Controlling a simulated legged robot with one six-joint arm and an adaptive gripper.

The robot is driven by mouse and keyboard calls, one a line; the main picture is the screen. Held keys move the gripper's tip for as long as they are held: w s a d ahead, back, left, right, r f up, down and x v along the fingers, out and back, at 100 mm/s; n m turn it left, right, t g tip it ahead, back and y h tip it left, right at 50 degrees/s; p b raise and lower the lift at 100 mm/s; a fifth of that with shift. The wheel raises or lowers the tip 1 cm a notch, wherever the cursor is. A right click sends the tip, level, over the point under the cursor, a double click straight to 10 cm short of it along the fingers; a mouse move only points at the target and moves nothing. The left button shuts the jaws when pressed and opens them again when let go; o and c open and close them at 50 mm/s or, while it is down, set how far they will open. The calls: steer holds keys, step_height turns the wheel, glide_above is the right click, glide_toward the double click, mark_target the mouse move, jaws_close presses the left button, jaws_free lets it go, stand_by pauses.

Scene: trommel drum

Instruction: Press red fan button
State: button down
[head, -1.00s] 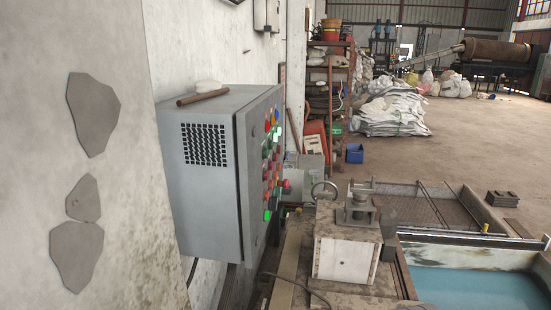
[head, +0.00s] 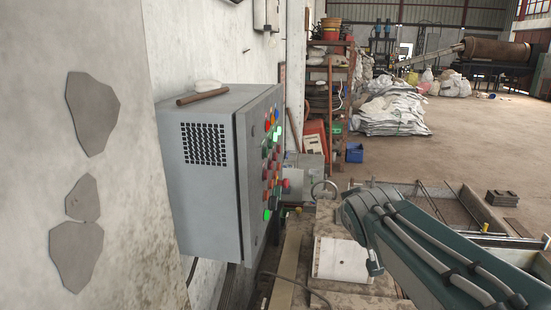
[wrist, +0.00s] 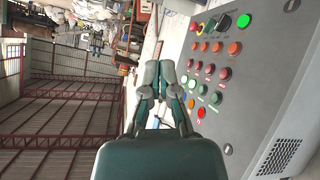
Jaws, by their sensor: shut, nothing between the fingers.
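The grey control box (head: 205,150) hangs on the wall in the head view, its button face turned right and seen edge-on. In the wrist view the panel face (wrist: 240,105) fills the right side, tilted, with rows of red, orange, green and white buttons. A bright red button (wrist: 201,112) sits at the lower end of one row. A red mushroom knob (wrist: 198,29) is at the top. Labels are too small to read, so I cannot tell which is the fan button. My gripper (wrist: 159,72) is shut and empty, left of the buttons in the picture. I cannot tell its distance from the panel.
Shelves (head: 333,100) and white sacks (head: 392,108) are farther back. Open floor lies beyond.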

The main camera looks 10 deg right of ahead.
mark_target(275, 157)
steer(key=w+d+r+n+t+y, duration=0.1)
steer(key=w+r+n+t+y, duration=0.2)
steer(key=w, duration=1)
steer(key=w+d+r+n+t+y, duration=0.1)
steer(key=w+n+t+y, duration=0.3)
steer(key=w, duration=0.8)
steer(key=w+f+n+g+y, duration=0.1)
steer(key=w+f+n+y, duration=0.2)
steer(key=w+f+n, duration=0.2)
steer(key=shift+w+a+f+n+g+y, duration=0.3)
steer(key=shift+f+n+y, duration=0.1)
steer(key=shift+n, duration=0.3)
steer(key=w+a, duration=0.2)
steer(key=a, duration=0.6)
steer(key=shift+w+a, duration=0.15)
steer(key=shift+w, duration=0.2)
steer(key=shift+a, duration=0.1)
steer(key=shift+a+r, duration=0.1)
steer(key=shift+a, duration=0.2)
